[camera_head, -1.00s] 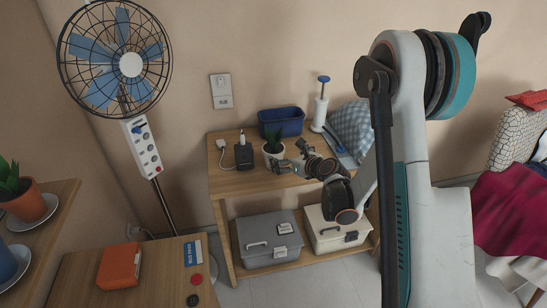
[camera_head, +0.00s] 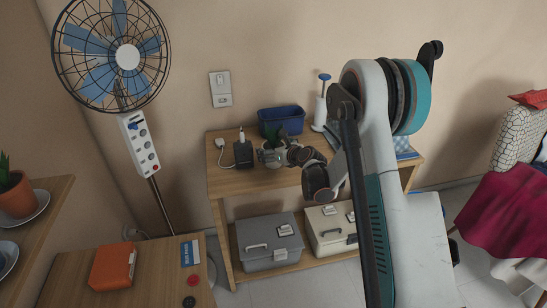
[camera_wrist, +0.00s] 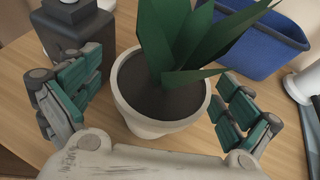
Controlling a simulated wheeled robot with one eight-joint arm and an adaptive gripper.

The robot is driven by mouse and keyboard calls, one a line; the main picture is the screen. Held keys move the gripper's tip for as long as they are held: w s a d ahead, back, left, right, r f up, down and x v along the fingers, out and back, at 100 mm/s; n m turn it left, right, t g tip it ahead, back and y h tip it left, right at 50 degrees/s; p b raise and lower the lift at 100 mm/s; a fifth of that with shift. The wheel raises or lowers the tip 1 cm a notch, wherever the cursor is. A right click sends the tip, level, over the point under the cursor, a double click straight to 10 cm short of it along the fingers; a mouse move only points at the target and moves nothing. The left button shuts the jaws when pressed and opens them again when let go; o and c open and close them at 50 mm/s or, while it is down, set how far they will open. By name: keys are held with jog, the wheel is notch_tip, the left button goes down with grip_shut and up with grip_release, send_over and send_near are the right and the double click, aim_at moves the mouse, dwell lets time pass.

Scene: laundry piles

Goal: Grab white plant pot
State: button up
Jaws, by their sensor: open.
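The white plant pot (camera_wrist: 160,128) holds dark soil and a green leafy plant and stands upright on the wooden table. In the wrist view it sits between the two fingers of my gripper (camera_wrist: 158,112), which are open on either side of it with gaps showing. In the head view my gripper (camera_head: 272,152) covers most of the pot, and only some of the plant's leaves (camera_head: 272,138) show clearly above it.
A black bottle-like object (camera_wrist: 82,35) stands close to the left finger; the head view shows it (camera_head: 243,154) too. A blue bin (camera_head: 282,119) is behind the pot. A white pump-like item (camera_head: 321,108) with a blue top stands to the right. Boxes (camera_head: 268,241) fill the lower shelf.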

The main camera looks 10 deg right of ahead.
jog(key=c, duration=1.5)
jog(key=shift+r, duration=0.15)
